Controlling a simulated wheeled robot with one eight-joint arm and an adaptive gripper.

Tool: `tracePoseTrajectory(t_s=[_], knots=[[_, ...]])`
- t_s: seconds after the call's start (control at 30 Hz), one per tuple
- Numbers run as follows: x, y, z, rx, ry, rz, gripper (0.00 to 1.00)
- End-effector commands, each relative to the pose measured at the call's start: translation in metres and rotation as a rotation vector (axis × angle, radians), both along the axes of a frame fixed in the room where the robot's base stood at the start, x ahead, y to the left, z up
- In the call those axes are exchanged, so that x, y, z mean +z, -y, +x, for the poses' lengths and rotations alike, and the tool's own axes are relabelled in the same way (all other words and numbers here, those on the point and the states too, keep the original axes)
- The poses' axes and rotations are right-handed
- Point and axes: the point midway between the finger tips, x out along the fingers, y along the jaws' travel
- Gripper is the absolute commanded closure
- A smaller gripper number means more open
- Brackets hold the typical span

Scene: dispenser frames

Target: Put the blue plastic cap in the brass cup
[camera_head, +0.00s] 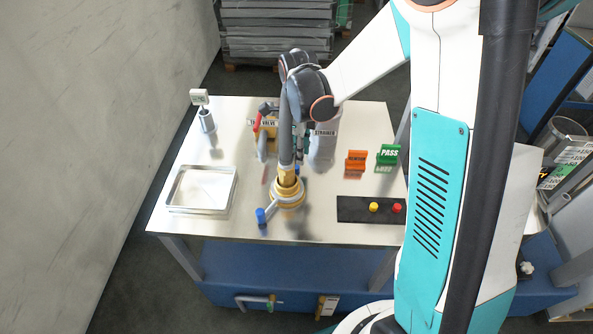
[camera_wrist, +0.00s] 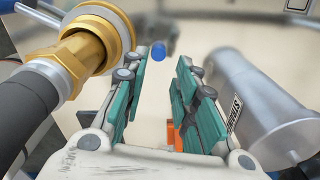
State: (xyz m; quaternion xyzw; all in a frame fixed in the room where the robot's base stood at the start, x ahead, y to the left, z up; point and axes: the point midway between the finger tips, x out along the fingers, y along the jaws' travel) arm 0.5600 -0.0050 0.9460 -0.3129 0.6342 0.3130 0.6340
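In the wrist view a small blue cap (camera_wrist: 158,51) lies on the pale tabletop beyond my fingertips, near the middle of the gap. A small blue spot, probably the same cap, shows in the head view (camera_head: 297,169). My gripper (camera_wrist: 160,64) is open, its two teal-padded fingers apart with nothing between them. In the head view my arm and the hose largely hide it. A brass round piece (camera_head: 287,195) stands at the table's front, beneath a dark hose; it shows large at the wrist view's left (camera_wrist: 102,38). I cannot make out a separate open brass cup.
A grey strainer (camera_head: 322,145) stands close to my gripper's right. A blue-tipped lever (camera_head: 261,215) projects from the brass piece. A clear tray (camera_head: 202,190) is at left; orange (camera_head: 355,161) and green (camera_head: 388,154) signs and a black button panel (camera_head: 350,210) are at right.

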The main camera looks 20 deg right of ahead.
Motion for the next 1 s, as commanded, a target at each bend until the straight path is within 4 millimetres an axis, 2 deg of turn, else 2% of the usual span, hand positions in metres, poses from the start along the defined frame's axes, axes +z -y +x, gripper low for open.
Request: tracePoseTrajectory(t_s=[0.17, 0.43, 0.7, 0.73, 0.83, 1.0], knots=[[-0.011, -0.002, 0.000, 0.001, 0.000, 0.000, 0.73], [-0.049, -0.007, 0.001, 0.000, 0.000, 0.000, 0.73], [-0.053, -0.006, 0.001, 0.000, 0.000, 0.000, 0.73], [-0.053, -0.006, 0.001, 0.001, 0.000, 0.000, 0.75], [-0.053, -0.006, 0.001, 0.001, 0.000, 0.000, 0.98], [-0.053, -0.006, 0.001, 0.001, 0.000, 0.000, 1.00]])
